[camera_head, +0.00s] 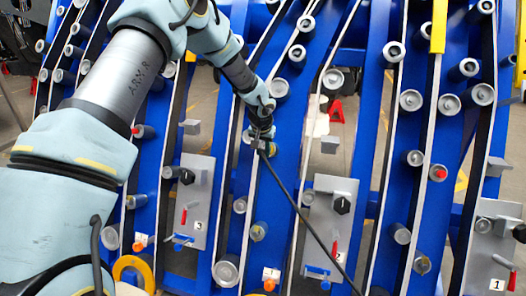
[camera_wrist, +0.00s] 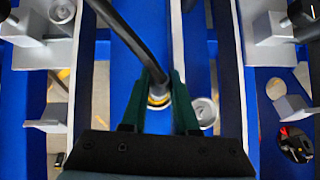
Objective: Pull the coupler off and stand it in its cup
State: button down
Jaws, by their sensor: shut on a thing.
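My gripper (camera_head: 262,137) is in front of a blue rail in the upper middle of the head view. It is shut on the coupler at the end of a black hose (camera_head: 305,222). In the wrist view, its green fingers (camera_wrist: 159,100) stand on either side of the coupler (camera_wrist: 157,98), which shows a yellow ring at its end. The hose (camera_wrist: 128,35) runs up from there. I cannot tell whether the coupler touches a fitting behind it. Small grey bracket-like holders (camera_head: 330,145) stand above the panels; I cannot tell which is the coupler's cup.
Grey panels with black knobs and red levers sit at left (camera_head: 190,205), middle (camera_head: 328,225) and right (camera_head: 490,250). Round grey stubs (camera_head: 278,88) stick out along the blue rails. A grey stub (camera_wrist: 205,111) is just right of my fingers in the wrist view.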

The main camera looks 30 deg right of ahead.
jog(key=shift+s+a+r+b, duration=0.45)
jog(key=shift+s+a+r, duration=0.5)
jog(key=shift+s+a, duration=0.2)
